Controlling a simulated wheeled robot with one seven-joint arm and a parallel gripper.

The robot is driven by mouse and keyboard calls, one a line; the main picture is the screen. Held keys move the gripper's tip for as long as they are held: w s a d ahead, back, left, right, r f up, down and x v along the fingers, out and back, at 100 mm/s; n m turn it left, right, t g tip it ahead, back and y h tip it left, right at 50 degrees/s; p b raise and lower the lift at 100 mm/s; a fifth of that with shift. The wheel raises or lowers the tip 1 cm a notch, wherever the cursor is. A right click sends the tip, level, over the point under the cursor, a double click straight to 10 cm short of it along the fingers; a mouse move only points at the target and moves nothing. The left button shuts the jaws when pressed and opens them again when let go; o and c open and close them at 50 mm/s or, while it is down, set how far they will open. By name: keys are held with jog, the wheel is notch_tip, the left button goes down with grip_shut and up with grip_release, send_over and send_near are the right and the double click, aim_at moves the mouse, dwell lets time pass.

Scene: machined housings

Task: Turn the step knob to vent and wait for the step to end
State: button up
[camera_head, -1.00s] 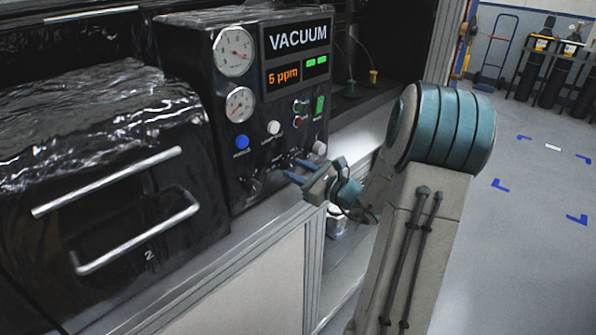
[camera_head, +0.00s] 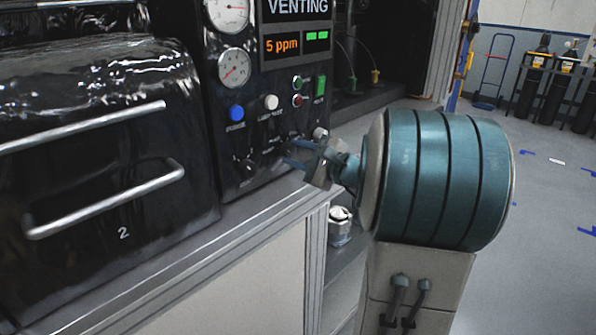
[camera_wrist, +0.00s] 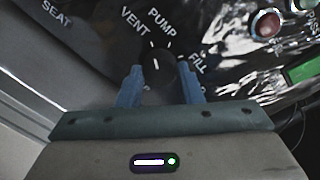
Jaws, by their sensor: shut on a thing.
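The step knob (camera_wrist: 157,66) is black and round, with a short white mark on its face. The labels VENT, PUMP and FILL fan around it, and another label is partly hidden by a finger. My gripper (camera_wrist: 158,84) is shut on the knob, one blue finger at each side. In the head view my gripper (camera_head: 288,154) reaches the lower right of the black panel (camera_head: 262,122), where its fingers largely hide the knob. The panel display (camera_head: 297,25) reads VENTING, with "5 ppm" in orange and two green marks beside it.
A blue button (camera_head: 236,112), a white button (camera_head: 271,102) and a second black knob (camera_head: 247,166) are close by. A door with metal bar handles (camera_head: 110,200) is on the left. The grey ledge (camera_head: 262,205) below the panel is clear.

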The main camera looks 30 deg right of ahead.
jog(key=shift+n+b, duration=0.9)
jog(key=shift+b, duration=0.4)
jog(key=o, duration=1)
jog(key=v, duration=1.3)
jog(key=shift+s+d+b, duration=0.15)
jog(key=shift+s+b, duration=0.15)
jog(key=shift+s, duration=0.1)
